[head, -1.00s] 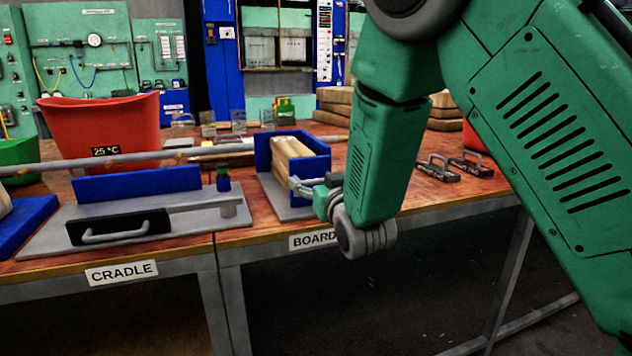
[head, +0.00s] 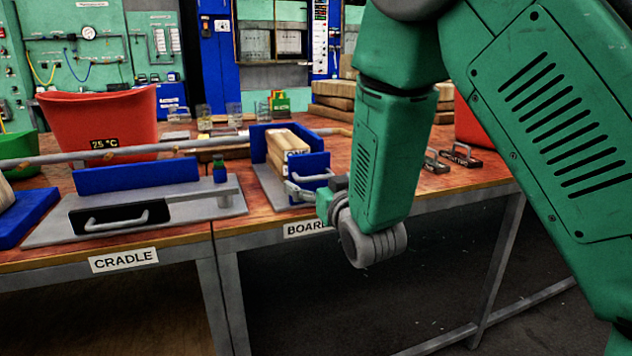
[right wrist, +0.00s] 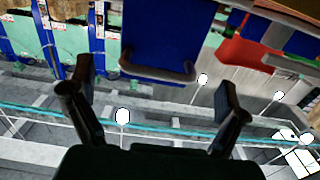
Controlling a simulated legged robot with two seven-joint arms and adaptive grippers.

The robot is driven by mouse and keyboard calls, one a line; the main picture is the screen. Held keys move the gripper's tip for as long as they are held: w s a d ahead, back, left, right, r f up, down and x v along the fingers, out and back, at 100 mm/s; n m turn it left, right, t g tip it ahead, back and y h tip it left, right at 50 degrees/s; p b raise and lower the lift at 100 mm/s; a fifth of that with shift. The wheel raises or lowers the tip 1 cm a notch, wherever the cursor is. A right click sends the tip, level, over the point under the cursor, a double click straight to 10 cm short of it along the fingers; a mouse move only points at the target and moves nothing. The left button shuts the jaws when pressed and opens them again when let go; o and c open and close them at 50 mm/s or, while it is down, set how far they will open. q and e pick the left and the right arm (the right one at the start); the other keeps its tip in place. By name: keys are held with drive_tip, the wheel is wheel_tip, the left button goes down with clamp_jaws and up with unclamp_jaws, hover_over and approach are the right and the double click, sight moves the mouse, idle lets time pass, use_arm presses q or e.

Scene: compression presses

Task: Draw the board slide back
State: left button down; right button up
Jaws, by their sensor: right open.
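The board slide (head: 307,168) is a blue upright plate with a grey handle (head: 318,177), at the front of the station labelled BOARD. A pale wooden block (head: 287,142) with dark lettering stands behind the plate. My right gripper (head: 303,190) is at the handle. In the right wrist view, my right gripper (right wrist: 154,95) has its two fingers wide apart, and the grey handle (right wrist: 158,72) on the blue plate (right wrist: 158,38) lies in the gap ahead between them. I cannot tell whether the fingers touch it. My left gripper is out of view.
The cradle plate (head: 70,232), with a black-backed handle (head: 115,221), lies to the left. A red bin (head: 100,112) and a long grey bar (head: 120,152) are behind it. Loose handles (head: 458,153) lie at the right. Floor in front of the table is clear.

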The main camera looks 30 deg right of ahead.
drive_tip(key=v, duration=0.6)
drive_tip(key=shift+d, duration=0.1)
drive_tip(key=shift+f, duration=0.15)
drive_tip(key=s+a+f+n+g+y+p, duration=0.1)
drive_tip(key=s+a+f+g+p, duration=0.25)
drive_tip(key=f, duration=0.65)
drive_tip(key=s+f+n+g+y+p, duration=0.1)
drive_tip(key=s+f+g+y+p, duration=0.15)
drive_tip(key=s+f+g, duration=0.5)
drive_tip(key=s+a+f+g+p, duration=0.2)
drive_tip(key=s+f, duration=0.3)
drive_tip(key=s, duration=0.4)
drive_tip(key=s+a+f+n+g+p, duration=0.1)
drive_tip(key=s+f+g+p, duration=0.2)
drive_tip(key=s+f, duration=0.3)
drive_tip(key=s+y, duration=0.1)
drive_tip(key=s, duration=0.3)
drive_tip(key=shift+s+a+f+g, duration=0.2)
drive_tip(key=shift+a+g, duration=0.15)
drive_tip(key=shift+g, duration=0.05)
drive_tip(key=shift+w, duration=0.1)
